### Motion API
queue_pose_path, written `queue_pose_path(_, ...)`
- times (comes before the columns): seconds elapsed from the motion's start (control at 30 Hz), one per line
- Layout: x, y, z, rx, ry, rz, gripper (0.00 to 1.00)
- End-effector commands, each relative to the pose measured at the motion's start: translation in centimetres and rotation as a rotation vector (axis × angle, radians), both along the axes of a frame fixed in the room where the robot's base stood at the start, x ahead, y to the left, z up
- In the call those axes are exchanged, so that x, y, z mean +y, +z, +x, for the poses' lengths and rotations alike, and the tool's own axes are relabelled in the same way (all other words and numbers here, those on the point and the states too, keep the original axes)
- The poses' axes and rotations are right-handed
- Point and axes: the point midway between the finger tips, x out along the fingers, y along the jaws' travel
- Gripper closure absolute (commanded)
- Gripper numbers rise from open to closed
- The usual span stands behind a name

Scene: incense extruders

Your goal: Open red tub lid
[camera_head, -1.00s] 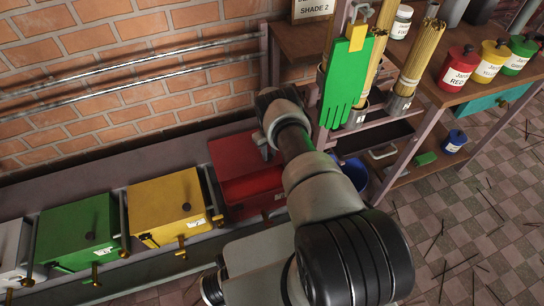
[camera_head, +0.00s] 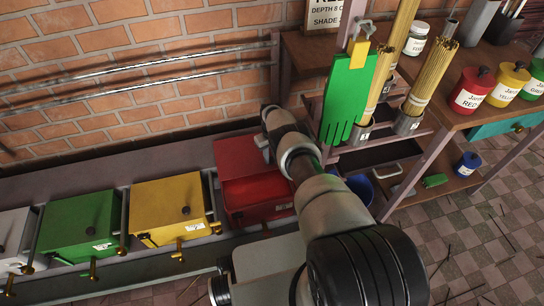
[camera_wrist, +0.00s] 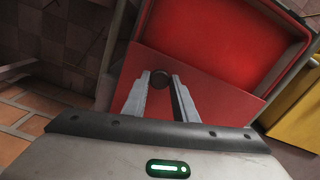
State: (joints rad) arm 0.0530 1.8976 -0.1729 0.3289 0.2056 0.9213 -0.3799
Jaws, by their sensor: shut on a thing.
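The red tub (camera_head: 262,213) stands at the right end of the row of tubs in the head view. Its lid (camera_head: 236,152) is tilted up at the back, against the wall side, and the red inside shows. In the wrist view the lid (camera_wrist: 205,93) fills the middle, with the open tub's red interior (camera_wrist: 225,35) beyond it. My gripper (camera_wrist: 161,76) is shut on the lid's dark round knob (camera_wrist: 160,80), one finger on each side. In the head view my arm hides the fingers and knob.
A yellow tub (camera_head: 165,203), a green tub (camera_head: 80,225) and a grey tub stand to the left. A shelf with a green glove (camera_head: 345,95), incense bundles and labelled jars (camera_head: 470,90) stands close on the right. A brick wall with pipes runs behind.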

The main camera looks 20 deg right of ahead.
Motion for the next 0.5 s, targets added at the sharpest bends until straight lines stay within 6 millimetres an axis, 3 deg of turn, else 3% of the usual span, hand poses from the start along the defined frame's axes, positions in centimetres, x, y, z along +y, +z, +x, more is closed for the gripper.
queue_pose_path(0.07, -0.12, -0.03, -0.07, 0.001, 0.000, -0.002, 1.00)
queue_pose_path(0.1, -0.12, -0.02, -0.07, 0.001, 0.000, -0.002, 0.68)
queue_pose_path(0.17, -0.11, -0.01, -0.05, 0.002, 0.000, -0.001, 0.58)
queue_pose_path(0.5, -0.03, 0.33, 0.03, 0.000, 0.000, 0.000, 0.56)
